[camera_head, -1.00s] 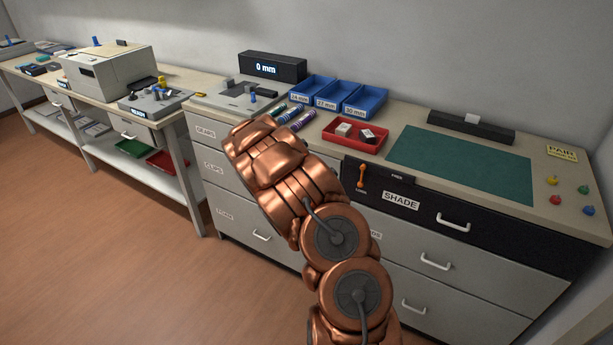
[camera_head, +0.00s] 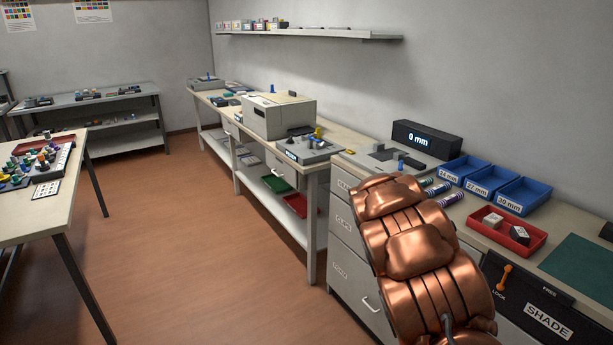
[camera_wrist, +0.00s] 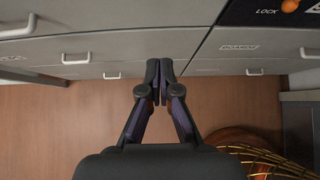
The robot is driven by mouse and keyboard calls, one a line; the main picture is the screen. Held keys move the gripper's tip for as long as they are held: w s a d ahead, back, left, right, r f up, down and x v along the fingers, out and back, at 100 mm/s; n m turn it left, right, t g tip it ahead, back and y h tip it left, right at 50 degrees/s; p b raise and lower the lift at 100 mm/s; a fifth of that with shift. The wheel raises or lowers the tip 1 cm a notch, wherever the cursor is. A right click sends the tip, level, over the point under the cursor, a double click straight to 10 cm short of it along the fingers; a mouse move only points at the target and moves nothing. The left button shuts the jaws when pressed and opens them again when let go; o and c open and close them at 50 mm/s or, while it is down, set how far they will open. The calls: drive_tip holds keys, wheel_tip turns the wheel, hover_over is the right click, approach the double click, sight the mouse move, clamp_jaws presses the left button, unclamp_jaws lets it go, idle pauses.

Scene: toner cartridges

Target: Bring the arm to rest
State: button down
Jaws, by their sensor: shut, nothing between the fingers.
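My copper-coloured arm rises at the lower right of the head view, in front of the drawer cabinet (camera_head: 342,240). Its end is hidden there behind its own links. In the wrist view my gripper (camera_wrist: 159,92) has its two dark fingers together, with nothing between them. It hangs over the brown floor (camera_wrist: 60,130), near the grey drawer fronts (camera_wrist: 130,50) at the top of that view.
On the cabinet top are blue bins (camera_head: 492,180), a red tray (camera_head: 533,240), marker-like cylinders (camera_head: 437,190) and a "0 mm" display (camera_head: 426,142). A bench with a beige machine (camera_head: 277,115) stands beyond. A table (camera_head: 68,190) is at left. Floor between is clear.

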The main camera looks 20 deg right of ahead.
drive_tip(key=s+a+r+m+g+y, duration=0.1)
drive_tip(key=s+a+r+m, duration=0.45)
drive_tip(key=s, duration=0.25)
drive_tip(key=s+a+r+m+g, duration=0.2)
drive_tip(key=s+a+r+m, duration=0.25)
drive_tip(key=s+m, duration=0.2)
drive_tip(key=s+a+m+g+y, duration=0.1)
drive_tip(key=s+a+m+y, duration=0.7)
drive_tip(key=s+a, duration=1.7)
drive_tip(key=shift+s+a+r+m+g, duration=0.2)
drive_tip(key=shift+s+r+m+g, duration=0.1)
drive_tip(key=shift+s+r+m, duration=0.25)
drive_tip(key=shift+d+f+m, duration=0.1)
drive_tip(key=shift+d+m, duration=0.05)
drive_tip(key=shift+m, duration=0.1)
